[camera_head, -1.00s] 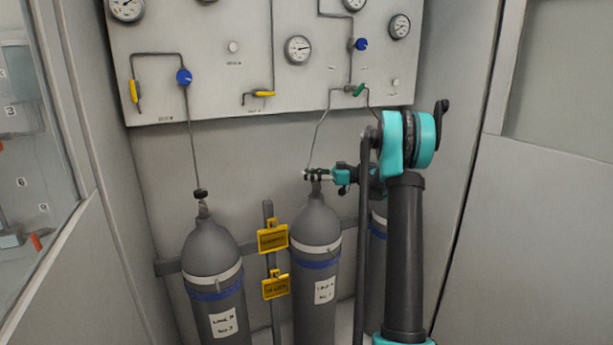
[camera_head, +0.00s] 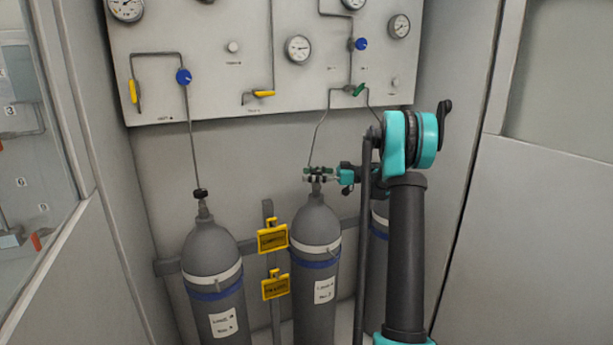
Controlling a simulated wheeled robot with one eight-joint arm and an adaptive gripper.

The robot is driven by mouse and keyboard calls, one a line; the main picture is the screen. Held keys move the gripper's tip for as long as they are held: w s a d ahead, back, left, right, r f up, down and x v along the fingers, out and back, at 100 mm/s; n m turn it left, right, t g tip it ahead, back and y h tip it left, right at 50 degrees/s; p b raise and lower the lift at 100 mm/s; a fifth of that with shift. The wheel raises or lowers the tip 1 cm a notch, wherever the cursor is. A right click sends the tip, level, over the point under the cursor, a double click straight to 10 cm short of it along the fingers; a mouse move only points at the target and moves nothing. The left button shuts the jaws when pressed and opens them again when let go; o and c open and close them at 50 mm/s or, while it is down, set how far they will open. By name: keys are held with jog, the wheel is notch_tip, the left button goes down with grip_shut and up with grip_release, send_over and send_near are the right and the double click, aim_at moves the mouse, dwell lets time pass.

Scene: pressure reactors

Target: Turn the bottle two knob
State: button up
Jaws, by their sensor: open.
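Three grey gas bottles stand against the back wall. The middle bottle (camera_head: 316,232) has a white band, a blue band and a label too small to read with certainty. Its small dark green knob (camera_head: 309,170) sits at the top of its neck. My gripper (camera_head: 315,175) reaches in from the right at the height of this knob, its fingers around or beside it. The gripper is open. The fingers partly hide the knob, and I cannot tell whether they touch it.
The left bottle (camera_head: 212,262) has a black knob (camera_head: 201,194). The right bottle (camera_head: 378,250) is mostly behind my arm. Yellow tags (camera_head: 272,238) hang on a post between bottles. A panel (camera_head: 215,80) with gauges, valves and thin pipes is above. A thin pipe rises beside the middle knob.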

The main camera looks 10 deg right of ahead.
jog(key=s+d, duration=0.1)
jog(key=d, duration=0.9)
jog(key=shift+s+d, duration=0.25)
